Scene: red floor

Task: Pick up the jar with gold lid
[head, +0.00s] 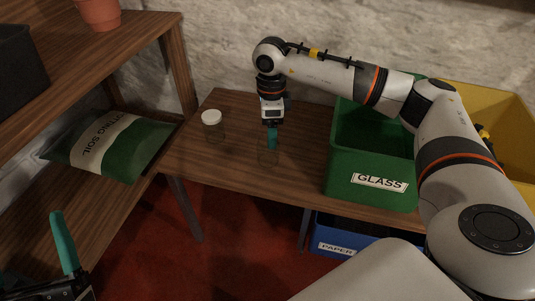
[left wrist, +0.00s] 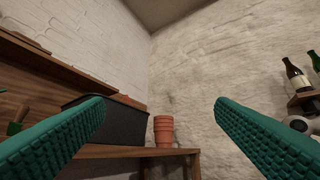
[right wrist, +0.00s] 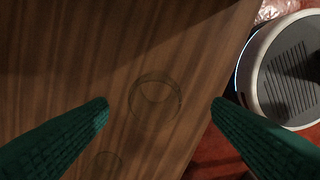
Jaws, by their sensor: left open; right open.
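A clear jar with a pale, whitish lid (head: 212,119) stands upright on the wooden table, left of my right gripper in the head view. No lid there looks clearly gold. My right gripper (head: 272,140) points down over a clear, lidless-looking glass (head: 268,156). In the right wrist view a round glass rim (right wrist: 155,77) shows between the open fingers (right wrist: 160,104); I cannot tell whether they touch it. My left gripper (left wrist: 160,104) is open and empty, facing the wall and shelf, far from the jar; one finger shows at lower left in the head view (head: 65,243).
A green GLASS bin (head: 352,160) stands right of the glass, with a yellow bin (head: 500,100) beyond. A blue PAPER bin (head: 335,238) is below the table. At left, a shelf holds a potting soil bag (head: 125,147) and terracotta pots (head: 100,12).

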